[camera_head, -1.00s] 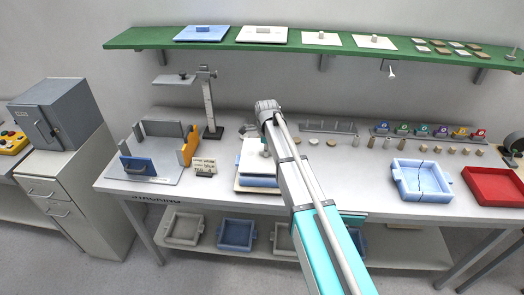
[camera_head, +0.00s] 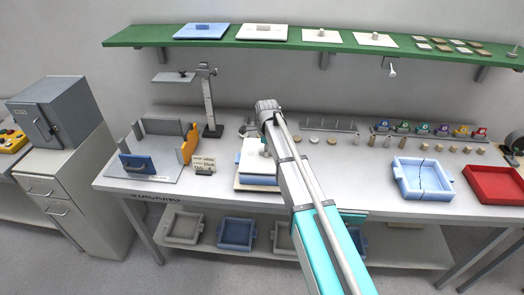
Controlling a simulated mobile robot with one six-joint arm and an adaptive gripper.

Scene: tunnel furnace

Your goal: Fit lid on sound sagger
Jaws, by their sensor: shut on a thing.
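A white lid (camera_head: 252,158) with a small knob is at the middle of the workbench, above a stack with a blue piece (camera_head: 245,179) and a pale board below. My gripper (camera_head: 264,147) is at the knob of this lid, shut on it, though my arm hides most of the fingers and the stack's right side. I cannot tell whether the lid rests on the stack. A light-blue sagger (camera_head: 422,194) with a dark crack stands at the right of the bench. More saggers, grey (camera_head: 184,228) and blue (camera_head: 236,233), sit on the lower shelf.
A green shelf (camera_head: 150,38) above holds a blue lid (camera_head: 201,30) and several white lids. A red tray (camera_head: 496,186) is at the far right. A blue-and-yellow fixture (camera_head: 140,165) and a height gauge (camera_head: 209,105) stand left of the stack. Small weights line the bench's back.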

